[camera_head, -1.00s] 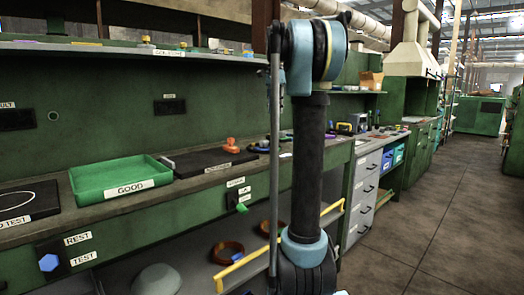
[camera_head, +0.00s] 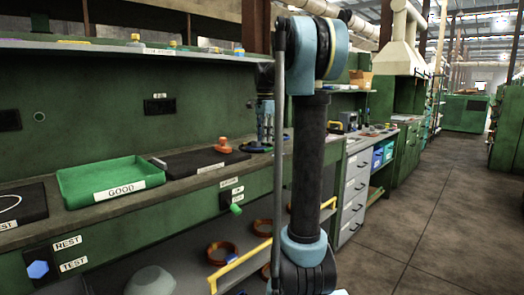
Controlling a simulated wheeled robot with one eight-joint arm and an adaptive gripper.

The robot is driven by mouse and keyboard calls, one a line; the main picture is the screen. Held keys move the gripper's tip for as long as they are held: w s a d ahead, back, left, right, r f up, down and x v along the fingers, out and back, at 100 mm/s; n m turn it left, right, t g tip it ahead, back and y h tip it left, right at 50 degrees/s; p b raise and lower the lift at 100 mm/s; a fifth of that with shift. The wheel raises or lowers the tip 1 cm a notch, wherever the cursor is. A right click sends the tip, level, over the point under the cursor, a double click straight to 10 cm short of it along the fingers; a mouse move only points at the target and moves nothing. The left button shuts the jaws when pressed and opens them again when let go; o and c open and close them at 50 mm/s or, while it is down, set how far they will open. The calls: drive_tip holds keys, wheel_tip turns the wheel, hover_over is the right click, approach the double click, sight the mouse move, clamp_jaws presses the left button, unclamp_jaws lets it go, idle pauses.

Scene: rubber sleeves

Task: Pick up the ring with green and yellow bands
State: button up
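My gripper (camera_head: 265,142) points down over the bench top, just left of my arm's dark column. Its fingers are small and partly dark, so I cannot tell whether they are open or shut. A small dark ring-like thing (camera_head: 254,148) lies at the fingertips; whether they touch is unclear. I cannot make out green and yellow bands on any ring. Brown-orange rings lie on the lower shelf, one at the left (camera_head: 222,252) and one farther right (camera_head: 264,227), partly behind the yellow rail.
A green tray marked GOOD (camera_head: 75,188) and a black pad (camera_head: 200,162) stand on the bench left of my gripper. An upper shelf (camera_head: 130,46) overhangs the bench. The aisle floor at right is clear.

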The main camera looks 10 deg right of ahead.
wheel_tip(320, 180, down, 5)
drive_tip(key=shift+a+r, duration=0.1)
drive_tip(key=shift+a, duration=0.05)
clamp_jaws()
drive_tip(key=shift+r, duration=0.1)
